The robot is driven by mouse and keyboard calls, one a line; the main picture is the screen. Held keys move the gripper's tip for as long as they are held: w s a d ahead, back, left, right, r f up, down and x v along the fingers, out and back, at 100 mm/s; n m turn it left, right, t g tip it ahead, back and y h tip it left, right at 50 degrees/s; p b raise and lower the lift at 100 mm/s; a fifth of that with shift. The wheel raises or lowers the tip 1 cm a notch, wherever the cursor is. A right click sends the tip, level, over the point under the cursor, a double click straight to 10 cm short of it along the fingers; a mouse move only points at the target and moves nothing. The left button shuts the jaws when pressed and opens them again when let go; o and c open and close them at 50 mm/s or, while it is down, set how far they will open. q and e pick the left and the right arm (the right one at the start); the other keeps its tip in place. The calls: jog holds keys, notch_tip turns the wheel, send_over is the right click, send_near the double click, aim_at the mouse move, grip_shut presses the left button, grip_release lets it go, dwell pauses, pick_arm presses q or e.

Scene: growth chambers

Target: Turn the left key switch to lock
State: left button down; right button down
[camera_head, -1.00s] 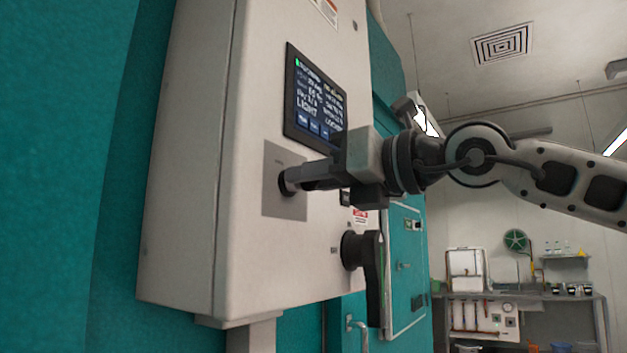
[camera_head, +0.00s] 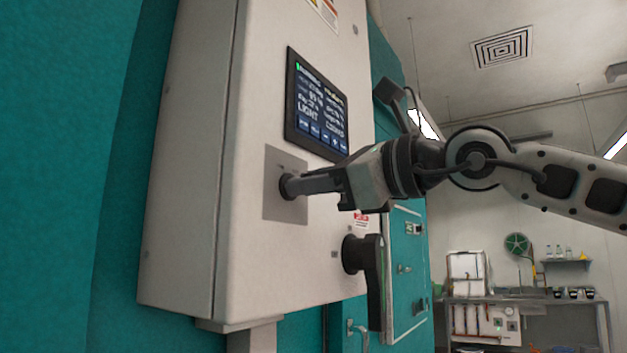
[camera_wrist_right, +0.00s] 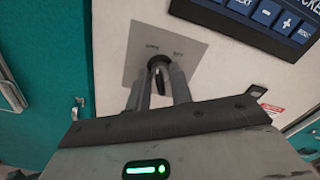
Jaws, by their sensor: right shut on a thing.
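The left key switch (camera_head: 288,187) sits on a square grey metal plate (camera_head: 284,160) on the front of the white control cabinet. My right gripper (camera_head: 300,185) reaches in from the right and is shut on the key switch, its fingertips hiding most of the key. In the right wrist view the fingers (camera_wrist_right: 160,85) straddle the dark key at the round black lock (camera_wrist_right: 158,62). Small lettering shows on the plate above the lock, too small to read surely. My left gripper is in no view.
A display screen (camera_head: 316,105) is just above the gripper. A large black handle (camera_head: 372,280) sticks out below right of the key switch. Teal chamber walls (camera_head: 60,180) flank the cabinet. A bench (camera_head: 520,298) stands far back right.

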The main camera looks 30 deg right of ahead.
dwell(0.4)
jog(key=c, duration=1.6)
grip_release()
